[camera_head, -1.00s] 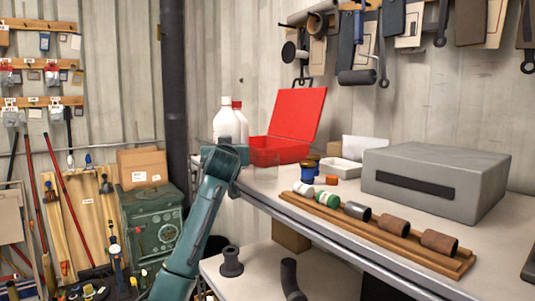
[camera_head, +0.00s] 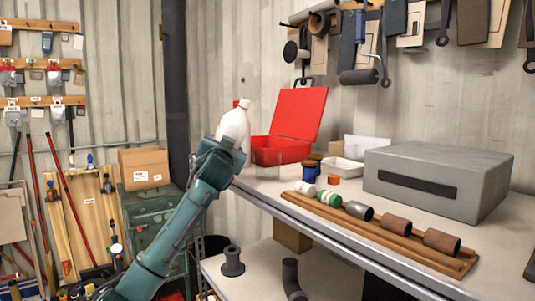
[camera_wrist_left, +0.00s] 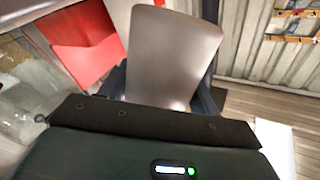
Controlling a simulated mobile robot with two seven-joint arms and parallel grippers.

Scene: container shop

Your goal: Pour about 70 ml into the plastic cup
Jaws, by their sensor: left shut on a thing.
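A clear see-through vessel (camera_wrist_left: 28,105), probably the plastic cup, is at the left of that view. In the head view the cup is only a faint outline in front of the red box. No liquid is visible. My right gripper is not in view.
An open red case (camera_head: 282,149), a white tray (camera_head: 342,171), small jars (camera_head: 309,168), a wooden rack (camera_head: 375,236) of cylinders and a grey box (camera_head: 440,180) stand on the bench (camera_head: 262,189).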

